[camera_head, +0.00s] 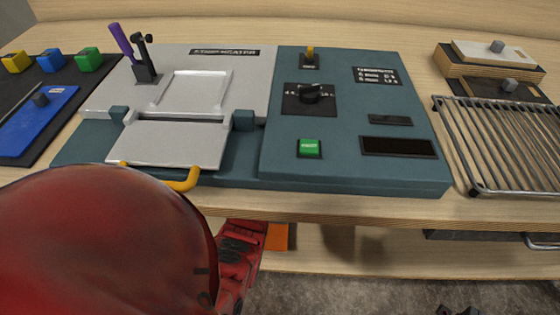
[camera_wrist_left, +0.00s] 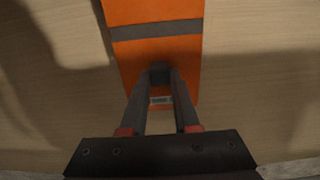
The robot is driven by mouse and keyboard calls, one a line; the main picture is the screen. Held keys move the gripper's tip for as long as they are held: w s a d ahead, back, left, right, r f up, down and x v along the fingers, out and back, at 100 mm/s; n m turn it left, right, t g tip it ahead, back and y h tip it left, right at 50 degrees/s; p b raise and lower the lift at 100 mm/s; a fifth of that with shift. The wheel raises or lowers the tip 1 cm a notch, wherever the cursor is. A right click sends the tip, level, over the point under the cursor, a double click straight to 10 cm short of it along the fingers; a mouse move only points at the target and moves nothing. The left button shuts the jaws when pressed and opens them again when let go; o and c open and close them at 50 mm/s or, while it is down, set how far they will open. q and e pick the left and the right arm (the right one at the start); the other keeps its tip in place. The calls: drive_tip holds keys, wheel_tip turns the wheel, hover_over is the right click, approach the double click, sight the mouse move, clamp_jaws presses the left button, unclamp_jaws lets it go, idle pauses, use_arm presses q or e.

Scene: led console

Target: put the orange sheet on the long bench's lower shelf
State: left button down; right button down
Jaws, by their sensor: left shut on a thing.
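The orange sheet (camera_wrist_left: 155,55) has a dark grey band across it and lies over pale wood in the left wrist view. My left gripper (camera_wrist_left: 160,72) is shut on its near end. In the head view only a small orange piece of the sheet (camera_head: 277,237) shows, below the bench's front edge, beside my red left arm. The long bench's lower shelf (camera_head: 340,258) is pale wood under the top. I cannot tell whether the sheet rests on it. The left fingertips are hidden in the head view. A small dark part at the bottom edge may be my right gripper (camera_head: 460,310).
On the bench top stand a teal console (camera_head: 350,170) with a green button, a grey hinged press (camera_head: 165,145) with a yellow handle, and a wire rack (camera_head: 505,145) at the right. A dark object (camera_head: 480,235) sits under the top at the right.

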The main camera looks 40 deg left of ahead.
use_arm(q)
drive_tip(key=shift+w+d+f, duration=0.1)
drive_tip(key=shift+w+d, duration=0.15)
drive_tip(key=shift+w, duration=0.4)
drive_tip(key=shift+w+d+f, duration=0.1)
drive_tip(key=shift+w+d, duration=0.15)
drive_tip(key=shift+w, duration=0.4)
drive_tip(key=shift+f+b, duration=0.7)
drive_tip(key=shift+f, duration=1)
drive_tip(key=shift+f, duration=0.1)
drive_tip(key=c, duration=0.7)
unclamp_jaws()
drive_tip(key=shift+o, duration=0.2)
